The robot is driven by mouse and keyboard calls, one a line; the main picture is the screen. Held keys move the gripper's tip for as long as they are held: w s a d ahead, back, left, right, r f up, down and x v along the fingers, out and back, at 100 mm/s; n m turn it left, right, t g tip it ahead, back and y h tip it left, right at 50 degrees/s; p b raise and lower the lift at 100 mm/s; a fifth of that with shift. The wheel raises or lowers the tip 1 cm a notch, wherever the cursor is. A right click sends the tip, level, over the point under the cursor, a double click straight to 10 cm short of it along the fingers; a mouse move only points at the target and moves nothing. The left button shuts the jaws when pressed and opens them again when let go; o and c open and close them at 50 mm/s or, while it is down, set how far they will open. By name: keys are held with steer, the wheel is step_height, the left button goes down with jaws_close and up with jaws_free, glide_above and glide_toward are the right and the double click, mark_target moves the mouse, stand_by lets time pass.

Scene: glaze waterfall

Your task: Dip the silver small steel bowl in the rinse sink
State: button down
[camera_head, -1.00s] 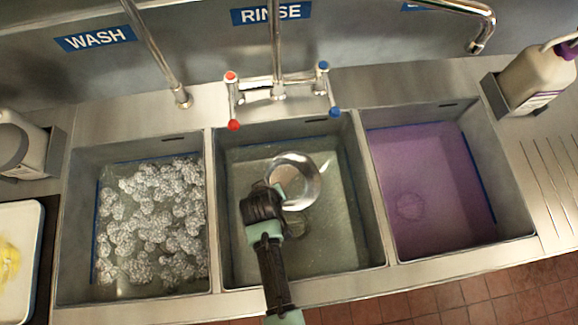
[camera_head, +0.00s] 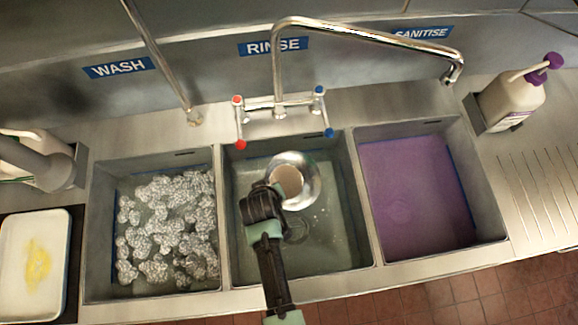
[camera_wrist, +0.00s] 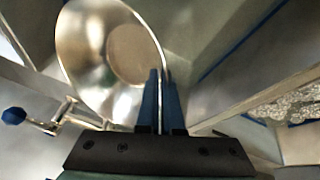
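The silver small steel bowl (camera_head: 308,180) is over the middle sink, the rinse sink (camera_head: 345,262), under the RINSE sign. My gripper (camera_head: 268,196) is at the bowl's left side in the head view. In the wrist view my gripper (camera_wrist: 161,100) has its two blue fingers close together on the rim of the bowl (camera_wrist: 90,50). The bowl is tilted, with its open side and tan-looking bottom showing. Clear water lies in the rinse sink. I cannot tell whether the bowl touches the water.
The wash sink (camera_head: 95,250) with foam is on the left; the sanitise sink (camera_head: 412,200) with purple liquid is on the right. A faucet (camera_head: 278,75) with red and blue handles rises behind the rinse sink. A white tray (camera_head: 18,290) lies far left.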

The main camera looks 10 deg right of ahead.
step_height(320, 180, up, 11)
steer(key=p, duration=0.9)
steer(key=shift+f, duration=0.15)
stand_by(0.9)
